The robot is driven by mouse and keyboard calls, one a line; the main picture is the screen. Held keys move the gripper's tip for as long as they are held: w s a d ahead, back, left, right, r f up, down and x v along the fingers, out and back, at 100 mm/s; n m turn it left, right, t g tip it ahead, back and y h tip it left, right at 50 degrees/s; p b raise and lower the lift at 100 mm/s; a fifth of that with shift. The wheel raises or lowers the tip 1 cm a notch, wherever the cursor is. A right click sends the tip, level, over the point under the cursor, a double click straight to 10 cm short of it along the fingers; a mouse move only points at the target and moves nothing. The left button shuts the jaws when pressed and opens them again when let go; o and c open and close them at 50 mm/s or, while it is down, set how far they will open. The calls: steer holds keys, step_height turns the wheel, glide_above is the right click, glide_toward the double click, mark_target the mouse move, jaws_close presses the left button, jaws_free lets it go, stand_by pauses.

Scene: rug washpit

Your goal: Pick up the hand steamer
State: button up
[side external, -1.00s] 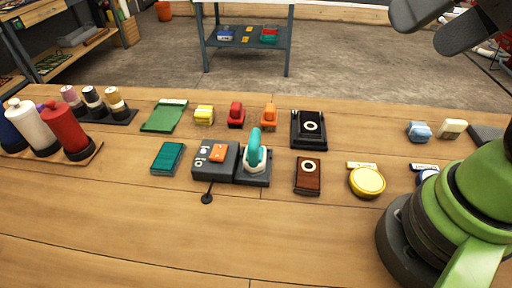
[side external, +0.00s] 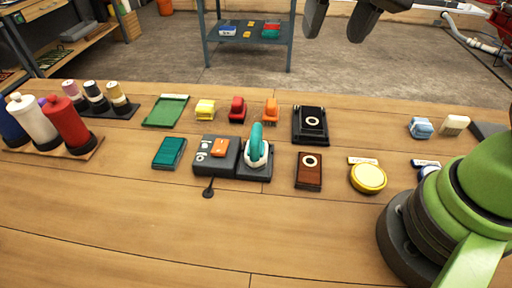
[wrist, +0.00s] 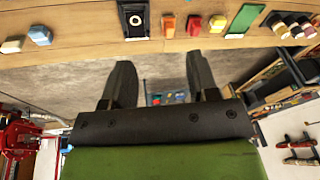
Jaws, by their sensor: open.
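The hand steamer (side external: 257,148) has a teal handle and a white body. It stands on a dark base next to a dark control box (side external: 214,153) with an orange part, mid-table in the side view. My gripper (side external: 340,20) is at the top edge of the side view, high above and beyond the steamer, partly cut off. In the wrist view its two fingers (wrist: 160,85) are apart with nothing between them. The steamer is not visible in the wrist view.
A black device (side external: 311,125), a brown box (side external: 308,171) and a yellow round tin (side external: 368,178) lie right of the steamer. Red, orange and yellow brushes sit behind it. Thread cones (side external: 68,122) stand at left. The front of the wooden table (side external: 160,240) is clear.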

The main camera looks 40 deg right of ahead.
steer(key=w+a+f+g+h, duration=0.1)
steer(key=w+a+f+h, duration=0.1)
steer(key=w+a+f, duration=0.2)
steer(key=m+h, duration=0.2)
glide_toward(254, 132)
steer(key=d, duration=0.1)
steer(key=x, duration=0.5)
steer(key=shift+a+f, duration=0.2)
steer(key=shift+f, duration=0.05)
steer(key=x, duration=0.5)
steer(key=shift+w+f, duration=0.15)
steer(key=shift+f, duration=0.25)
steer(key=shift+c, duration=0.2)
jaws_close()
